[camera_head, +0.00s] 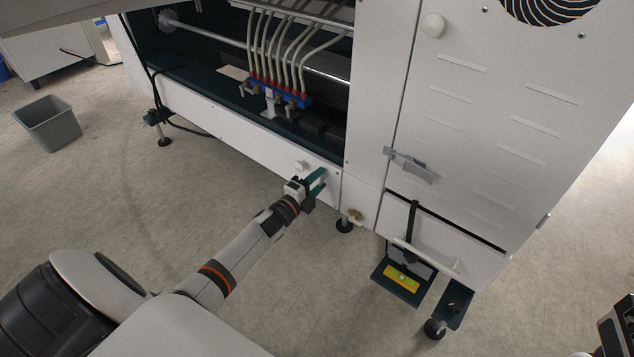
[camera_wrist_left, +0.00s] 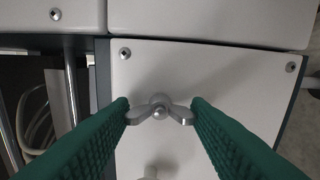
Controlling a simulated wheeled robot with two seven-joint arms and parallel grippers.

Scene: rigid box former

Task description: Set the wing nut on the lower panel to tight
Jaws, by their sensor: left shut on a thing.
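The wing nut (camera_wrist_left: 160,110) is grey metal with two wings spread left and right, on the white lower panel (camera_wrist_left: 215,85) in the left wrist view. My left gripper (camera_wrist_left: 160,115) has its green ribbed fingers on either side of it, touching the wing tips, so it is shut on the wing nut. In the head view my left gripper (camera_head: 318,183) is at the right end of the long lower panel (camera_head: 235,130); the wing nut is hidden there behind the fingers.
A white knob (camera_head: 300,165) sticks out of the panel close to my left gripper. A brass valve (camera_head: 355,215) and a machine foot (camera_head: 345,225) are just right of it. A pedal with a yellow plate (camera_head: 402,278) is farther right. The floor in front is clear.

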